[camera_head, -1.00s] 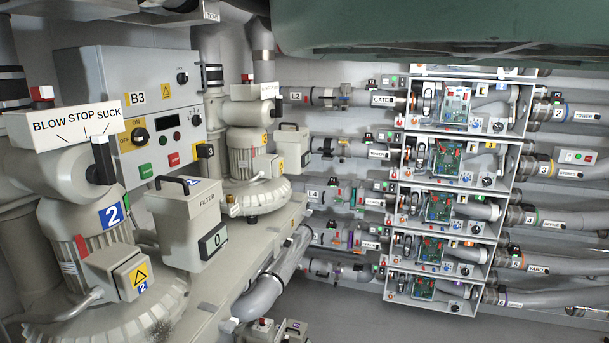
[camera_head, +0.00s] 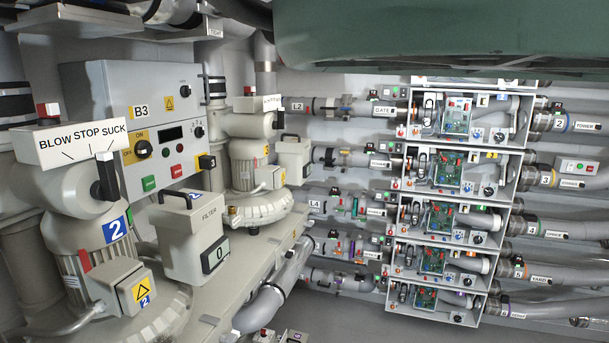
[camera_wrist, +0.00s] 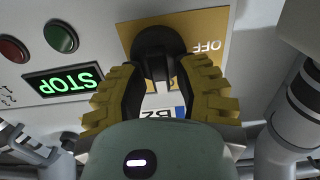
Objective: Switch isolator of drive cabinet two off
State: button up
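In the wrist view, which appears upside down, the black rotary isolator knob (camera_wrist: 154,45) sits on a yellow plate (camera_wrist: 217,22) marked OFF. A label reading B2 (camera_wrist: 163,112) shows between the fingers. My gripper (camera_wrist: 163,72) has its yellow, black-lined fingers spread, one on each side of the knob's handle. I see a gap between the fingers and the handle, so they do not look shut on it. The handle points along the gripper's axis. A display (camera_wrist: 63,82) beside it reads STOP in green. Cabinet two and my gripper are not recognisable in the head view.
In the wrist view, green (camera_wrist: 61,37) and red (camera_wrist: 14,48) buttons are left of the knob and a grey pipe (camera_wrist: 285,115) is at right. In the head view, cabinet B3 (camera_head: 105,82) stands behind a blower at left and a rack (camera_head: 398,200) of open boxes at right.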

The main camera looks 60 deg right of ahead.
grip_shut()
jog(key=b, duration=0.3)
jog(key=shift+f+n+b, duration=0.3)
jog(key=shift+f+b, duration=0.05)
jog(key=shift+s+a+f+n+b, duration=0.15)
jog(key=shift+n+b, duration=1.05)
jog(key=shift+n, duration=1.7)
jog(key=shift+w+a+f+n+b, duration=0.15)
jog(key=shift+n+b, duration=1.05)
jog(key=shift+n, duration=1.7)
jog(key=shift+s+a+n+b, duration=0.2)
jog(key=shift+n+b, duration=1)
jog(key=shift+n, duration=1.7)
